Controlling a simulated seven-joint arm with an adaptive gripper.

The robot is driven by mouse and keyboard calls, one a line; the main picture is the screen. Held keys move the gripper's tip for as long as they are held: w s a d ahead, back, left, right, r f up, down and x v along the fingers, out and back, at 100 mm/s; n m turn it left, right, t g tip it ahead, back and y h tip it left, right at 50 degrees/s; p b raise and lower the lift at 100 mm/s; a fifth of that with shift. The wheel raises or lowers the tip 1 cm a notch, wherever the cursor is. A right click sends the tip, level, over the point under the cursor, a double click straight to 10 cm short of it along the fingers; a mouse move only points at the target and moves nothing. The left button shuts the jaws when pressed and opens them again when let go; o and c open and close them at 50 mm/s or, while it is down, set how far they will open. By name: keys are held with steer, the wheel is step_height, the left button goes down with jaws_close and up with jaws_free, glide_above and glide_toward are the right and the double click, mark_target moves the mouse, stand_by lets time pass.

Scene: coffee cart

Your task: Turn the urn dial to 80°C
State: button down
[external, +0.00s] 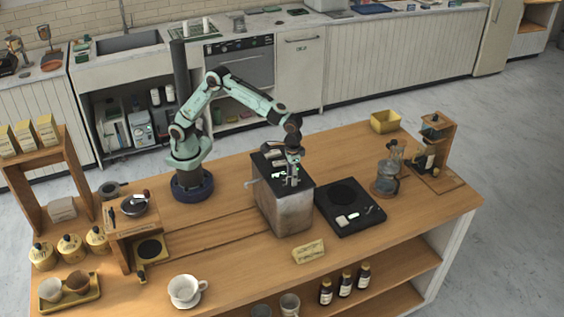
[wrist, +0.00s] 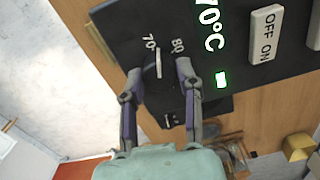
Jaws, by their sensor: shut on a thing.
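The urn (external: 287,210) is a metal box with a dark top panel, standing on the wooden cart. My gripper (external: 292,172) points down over that panel. In the wrist view, my gripper (wrist: 160,72) has its two fingers on either side of the urn dial (wrist: 158,63), closed on it. The green display (wrist: 209,26) reads 70°C. A small green light (wrist: 221,80) is lit beside it. The dial's lower part is hard to make out between the fingers.
An OFF/ON switch (wrist: 265,34) sits on the panel near the display. A black hot plate (external: 349,206) stands right of the urn, with a glass carafe (external: 385,180) beyond it. The cart top to the right front is clear.

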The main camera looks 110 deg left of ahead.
steer(key=m, duration=0.4)
steer(key=shift+m, duration=0.3)
steer(key=shift+f+m, duration=0.1)
steer(key=shift+m, duration=1.7)
steer(key=c, duration=0.7)
jaws_free()
steer(key=shift+c, duration=0.2)
step_height(320, 180, up, 12)
steer(key=shift+a, duration=0.1)
